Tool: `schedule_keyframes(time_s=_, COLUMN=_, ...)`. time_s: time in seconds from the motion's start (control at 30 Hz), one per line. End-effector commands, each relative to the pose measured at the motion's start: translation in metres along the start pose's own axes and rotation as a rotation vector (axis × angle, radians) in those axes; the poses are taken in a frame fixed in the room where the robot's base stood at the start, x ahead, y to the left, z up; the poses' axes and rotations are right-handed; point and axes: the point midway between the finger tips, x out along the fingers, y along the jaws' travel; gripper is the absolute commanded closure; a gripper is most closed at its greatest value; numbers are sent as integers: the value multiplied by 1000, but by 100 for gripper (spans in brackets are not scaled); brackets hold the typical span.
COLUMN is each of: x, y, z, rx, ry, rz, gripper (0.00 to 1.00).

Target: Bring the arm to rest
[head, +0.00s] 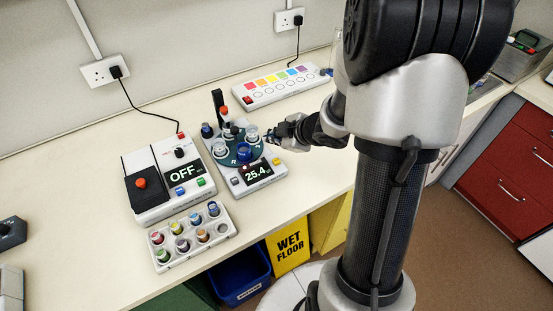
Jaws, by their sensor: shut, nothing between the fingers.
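My gripper (273,136) is at the right side of the round dark-green carousel (234,158) on the bench, seen side-on and small. It is shut with nothing visible between its fingers. Whether it touches the carousel or a vial there cannot be told from this view. My arm reaches in from the right of the picture, and its upper links hide part of the bench and wall behind.
A device reading "OFF" (160,199) and a vial rack (221,230) stand left of the carousel. A coloured-square panel (279,93) lies behind. A blue bin (240,284) and yellow wet-floor sign (289,252) stand below the bench edge. Bare bench lies at left.

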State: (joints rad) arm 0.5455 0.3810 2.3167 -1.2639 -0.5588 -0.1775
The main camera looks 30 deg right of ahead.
Motion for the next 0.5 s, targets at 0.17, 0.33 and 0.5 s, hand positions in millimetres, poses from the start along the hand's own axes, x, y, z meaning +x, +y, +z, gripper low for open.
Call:
schedule_keyframes(time_s=0.17, x=0, y=0, z=0, rx=0, ry=0, rz=0, gripper=100)
schedule_keyframes(time_s=0.33, x=0, y=0, z=0, rx=0, ry=0, rz=0, gripper=100)
schedule_keyframes(time_s=0.5, x=-9, y=11, z=-5, rx=10, ry=-37, rz=34, gripper=100)
